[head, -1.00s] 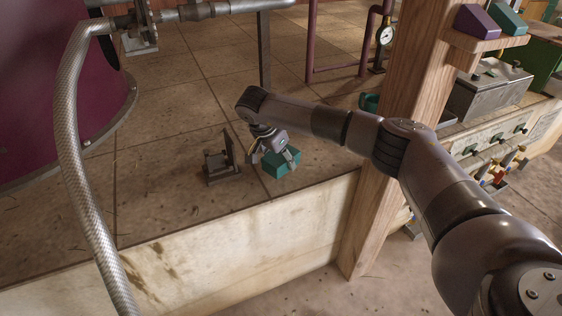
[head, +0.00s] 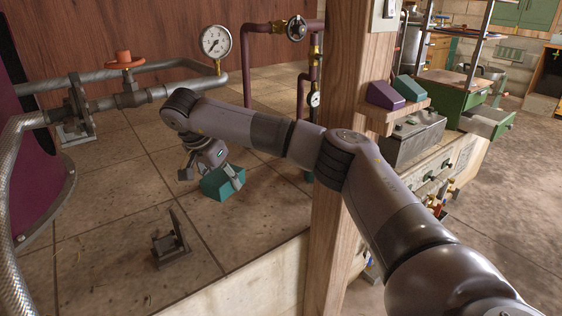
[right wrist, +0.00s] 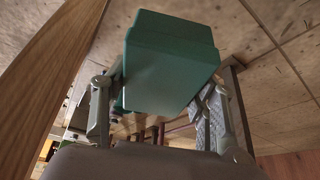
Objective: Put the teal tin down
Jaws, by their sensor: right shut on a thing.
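The teal tin (head: 221,184) is a small slanted block in the head view, over the tiled platform. My right gripper (head: 212,170) is shut on it, with fingers on its sides. In the right wrist view the tin (right wrist: 168,65) fills the upper middle between the two fingers of my right gripper (right wrist: 163,92). The tin appears tilted and raised above the tiles; the exact gap cannot be told. My left gripper is not in view.
A dark metal bracket (head: 170,248) stands on the tiles. A wooden post (head: 335,235) rises at the platform's right. A shelf holds a purple block (head: 385,95) and another teal block (head: 409,88). Pipes with a gauge (head: 215,41) stand behind. Bare tiles lie around the bracket.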

